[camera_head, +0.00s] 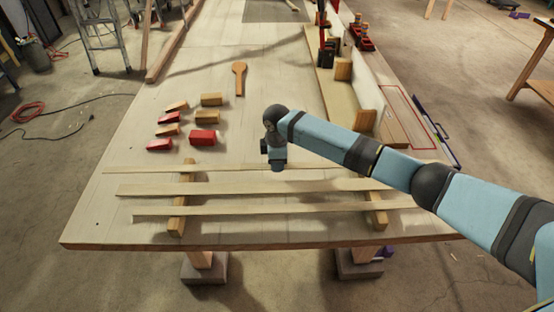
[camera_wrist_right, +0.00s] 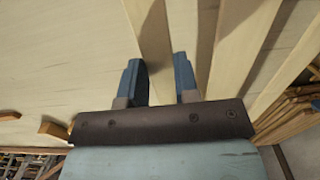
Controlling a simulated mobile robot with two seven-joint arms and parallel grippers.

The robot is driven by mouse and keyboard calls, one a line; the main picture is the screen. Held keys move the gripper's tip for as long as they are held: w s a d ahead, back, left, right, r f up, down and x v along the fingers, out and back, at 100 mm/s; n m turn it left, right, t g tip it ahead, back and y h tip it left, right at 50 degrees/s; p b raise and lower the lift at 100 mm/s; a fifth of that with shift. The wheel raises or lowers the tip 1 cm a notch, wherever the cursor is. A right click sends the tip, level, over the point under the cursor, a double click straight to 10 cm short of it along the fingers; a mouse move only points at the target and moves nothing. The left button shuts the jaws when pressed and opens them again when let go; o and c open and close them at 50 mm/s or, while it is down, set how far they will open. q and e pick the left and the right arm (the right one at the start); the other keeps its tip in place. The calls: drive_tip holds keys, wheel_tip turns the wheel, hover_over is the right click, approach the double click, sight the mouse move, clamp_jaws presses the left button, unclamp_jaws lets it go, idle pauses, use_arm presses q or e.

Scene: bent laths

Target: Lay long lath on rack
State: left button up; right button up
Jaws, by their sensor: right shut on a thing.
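Three long pale laths lie side by side across the near part of the workbench in the head view. The far, thin lath (camera_head: 140,169) is in the jaws of my right gripper (camera_head: 277,167); in the wrist view this lath (camera_wrist_right: 150,40) runs between the two fingers. The middle lath (camera_head: 235,188) and near lath (camera_head: 275,209) span the two wooden rack bars, left (camera_head: 179,222) and right (camera_head: 378,219). The held lath crosses the far ends of the bars; I cannot tell whether it touches them. My left gripper is not in view.
Red and tan blocks (camera_head: 204,138) and a wooden paddle (camera_head: 239,78) lie on the workbench (camera_head: 110,215) beyond the laths. A low white wall (camera_head: 367,85) with wooden blocks and tools stands along the right. Bare bench shows left of the blocks.

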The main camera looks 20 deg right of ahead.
drive_tip(key=shift+f, duration=0.3)
idle(0.5)
drive_tip(key=o, duration=1.2)
drive_tip(key=shift+r+p, duration=0.65)
drive_tip(key=shift+p, duration=0.05)
drive_tip(key=shift+r+p, duration=0.8)
drive_tip(key=shift+p, duration=0.1)
drive_tip(key=shift+r+p, duration=1.45)
drive_tip(key=shift+p, duration=0.15)
drive_tip(key=shift+r, duration=0.15)
